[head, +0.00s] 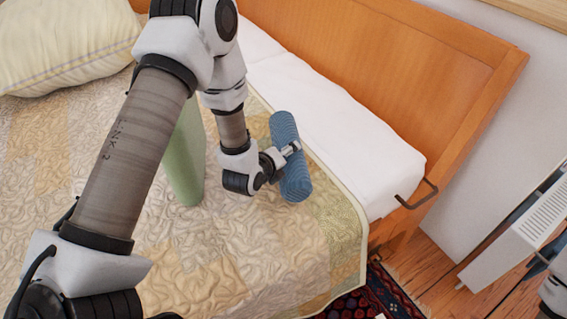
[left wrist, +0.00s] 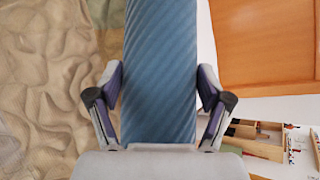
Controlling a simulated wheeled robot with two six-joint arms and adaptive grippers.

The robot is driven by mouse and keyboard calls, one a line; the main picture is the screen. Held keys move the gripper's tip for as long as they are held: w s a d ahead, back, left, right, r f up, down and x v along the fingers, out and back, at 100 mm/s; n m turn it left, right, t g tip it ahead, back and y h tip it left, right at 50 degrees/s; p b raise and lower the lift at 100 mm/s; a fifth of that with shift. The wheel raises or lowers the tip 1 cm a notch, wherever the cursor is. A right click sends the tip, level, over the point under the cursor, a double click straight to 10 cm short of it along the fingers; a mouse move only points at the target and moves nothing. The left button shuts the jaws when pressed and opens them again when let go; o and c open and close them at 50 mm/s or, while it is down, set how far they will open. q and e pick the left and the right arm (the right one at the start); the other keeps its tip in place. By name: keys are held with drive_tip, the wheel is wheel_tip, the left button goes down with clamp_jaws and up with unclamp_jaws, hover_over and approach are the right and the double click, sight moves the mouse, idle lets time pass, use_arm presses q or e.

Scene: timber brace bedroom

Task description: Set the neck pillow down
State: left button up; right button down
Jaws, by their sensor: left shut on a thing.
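The neck pillow (head: 289,128) is a blue, ribbed roll over the quilt near the right side of the bed. My left gripper (head: 283,156) is shut on it around its middle. In the left wrist view the blue roll (left wrist: 160,60) runs lengthwise between the two fingers of my left gripper (left wrist: 159,92), one on each side. I cannot tell whether the roll touches the quilt. My right gripper is not in view.
A patterned quilt (head: 225,260) covers the bed, with white bedding (head: 345,130) along the wooden headboard (head: 400,55). A green roll (head: 187,160) is partly behind my left arm. A cream pillow (head: 60,40) lies far left. A metal bracket (head: 418,196) sticks out at the bed's corner.

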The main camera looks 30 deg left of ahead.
use_arm(q)
drive_tip(key=shift+f, duration=1.45)
drive_tip(key=o, duration=1.3)
drive_tip(key=shift+f, duration=0.15)
drive_tip(key=shift+o, duration=0.2)
